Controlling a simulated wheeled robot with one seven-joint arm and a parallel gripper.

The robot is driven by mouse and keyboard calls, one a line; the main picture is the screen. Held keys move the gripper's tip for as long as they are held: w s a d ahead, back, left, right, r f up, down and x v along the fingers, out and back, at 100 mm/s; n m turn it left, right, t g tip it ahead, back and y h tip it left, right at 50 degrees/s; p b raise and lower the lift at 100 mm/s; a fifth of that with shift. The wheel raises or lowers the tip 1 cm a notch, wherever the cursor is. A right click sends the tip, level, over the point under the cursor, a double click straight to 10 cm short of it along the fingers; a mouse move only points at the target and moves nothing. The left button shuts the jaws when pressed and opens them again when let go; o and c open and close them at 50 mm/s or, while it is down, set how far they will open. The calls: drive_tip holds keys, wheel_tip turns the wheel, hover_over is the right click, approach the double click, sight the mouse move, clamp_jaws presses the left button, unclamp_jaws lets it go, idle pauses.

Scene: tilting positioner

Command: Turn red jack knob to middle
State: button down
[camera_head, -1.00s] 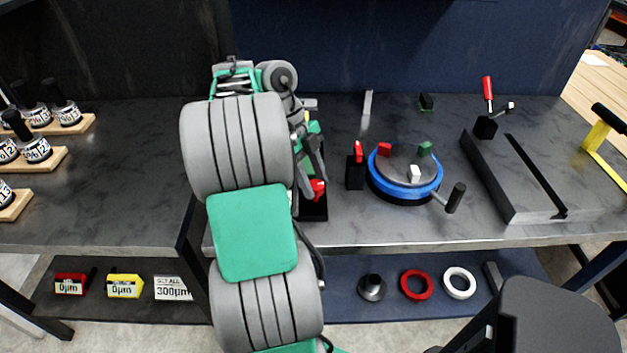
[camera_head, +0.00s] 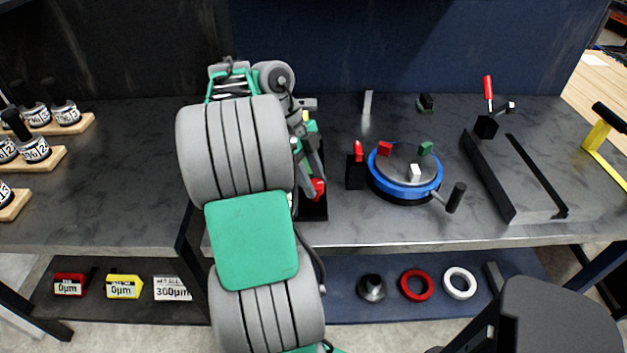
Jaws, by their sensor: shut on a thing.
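The red jack knob (camera_head: 319,188) shows at the front of a dark box-like base (camera_head: 314,210), just right of my arm. My gripper (camera_head: 312,176) reaches down to it from above and is shut on it. My arm hides the left part of the base and much of the grip. To the right is the round blue-rimmed positioner (camera_head: 376,184) with a grey top carrying a red block (camera_head: 384,149), a green block (camera_head: 425,148) and a white block (camera_head: 415,173).
A black post with a red tip (camera_head: 358,152) stands between my gripper and the positioner. A black-handled crank (camera_head: 455,198) sticks out at the positioner's front right. A grey slotted block (camera_head: 515,180) lies further right. Wooden racks (camera_head: 40,160) stand at the far left.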

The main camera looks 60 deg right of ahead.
drive_tip(key=n+b, duration=0.1)
drive_tip(key=n, duration=0.1)
drive_tip(key=n+h, duration=0.1)
drive_tip(key=n, duration=0.1)
drive_tip(key=shift+a+f+h+b, duration=0.1)
drive_tip(key=shift+a+h+b, duration=0.05)
drive_tip(key=shift+h+b, duration=0.2)
drive_tip(key=n+t+h+b, duration=0.1)
drive_tip(key=n, duration=0.2)
drive_tip(key=shift+a+n+b, duration=0.1)
drive_tip(key=shift+n+b, duration=0.3)
drive_tip(key=n+t+h+b, duration=0.1)
drive_tip(key=n, duration=0.2)
drive_tip(key=shift+s+n+b, duration=0.1)
drive_tip(key=shift+n+b, duration=0.2)
drive_tip(key=shift+s+a+n+t+h+b, duration=0.1)
drive_tip(key=shift+n+t+h+b, duration=0.45)
drive_tip(key=shift+n, duration=1.15)
drive_tip(key=shift+b, duration=0.3)
drive_tip(key=c, duration=0.9)
unclamp_jaws()
drive_tip(key=shift+c, duration=0.2)
